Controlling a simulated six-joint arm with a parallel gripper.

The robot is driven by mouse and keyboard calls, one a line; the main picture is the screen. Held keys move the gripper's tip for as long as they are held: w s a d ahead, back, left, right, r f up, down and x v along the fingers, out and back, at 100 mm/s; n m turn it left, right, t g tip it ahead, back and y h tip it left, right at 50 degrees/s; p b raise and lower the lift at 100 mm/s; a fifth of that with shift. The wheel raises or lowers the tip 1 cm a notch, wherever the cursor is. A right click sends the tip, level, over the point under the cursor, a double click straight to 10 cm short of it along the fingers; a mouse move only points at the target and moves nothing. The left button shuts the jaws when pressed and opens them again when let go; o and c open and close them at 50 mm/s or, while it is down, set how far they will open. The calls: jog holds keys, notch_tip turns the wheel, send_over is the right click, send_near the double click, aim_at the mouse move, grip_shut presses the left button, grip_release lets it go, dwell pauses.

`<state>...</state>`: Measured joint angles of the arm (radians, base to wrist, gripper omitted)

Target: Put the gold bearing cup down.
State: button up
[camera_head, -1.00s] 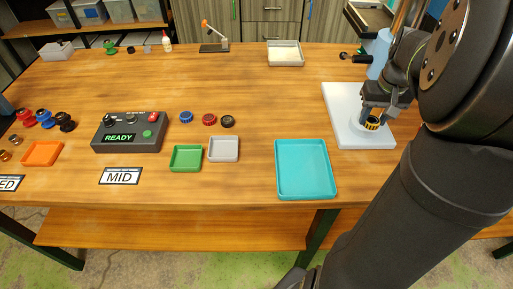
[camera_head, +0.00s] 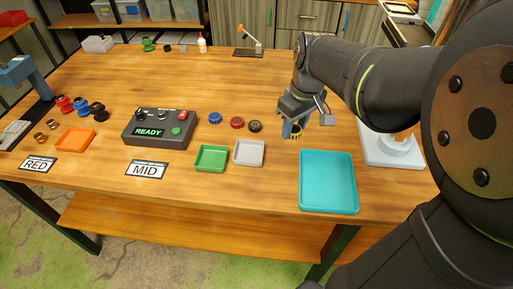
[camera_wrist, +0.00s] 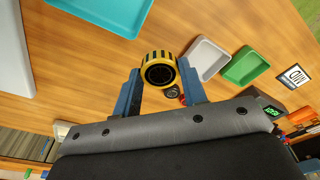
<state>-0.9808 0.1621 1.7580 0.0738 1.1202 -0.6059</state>
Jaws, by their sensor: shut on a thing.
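The gold bearing cup (camera_wrist: 160,69) is a yellow ring with dark notches and a dark centre. My gripper (camera_head: 292,126) is shut on it, with a blue finger on each side of the cup in the wrist view. In the head view the cup (camera_head: 296,132) shows low between the fingertips, right of the black cup (camera_head: 255,126) and behind the teal tray. Whether it touches the table I cannot tell.
A teal tray (camera_head: 328,208), a grey tray (camera_head: 249,153) and a green tray (camera_head: 211,158) lie at the front. Red (camera_head: 237,123) and blue (camera_head: 215,118) cups stand beside the black one. A control box (camera_head: 159,129) reads READY. A white platform (camera_head: 385,158) is at right.

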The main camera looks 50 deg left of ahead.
send_over(249, 154)
notch_tip(249, 154, down, 7)
jog(key=shift+s+d+f, duration=0.1)
jog(key=shift+d, duration=0.05)
jog(key=shift+f, duration=1.9)
jog(key=shift+f, duration=0.15)
jog(key=o, duration=1)
jog(key=shift+c, duration=0.2)
notch_tip(249, 154, up, 12)
jog(key=d, duration=0.1)
jog(key=shift+d, duration=0.25)
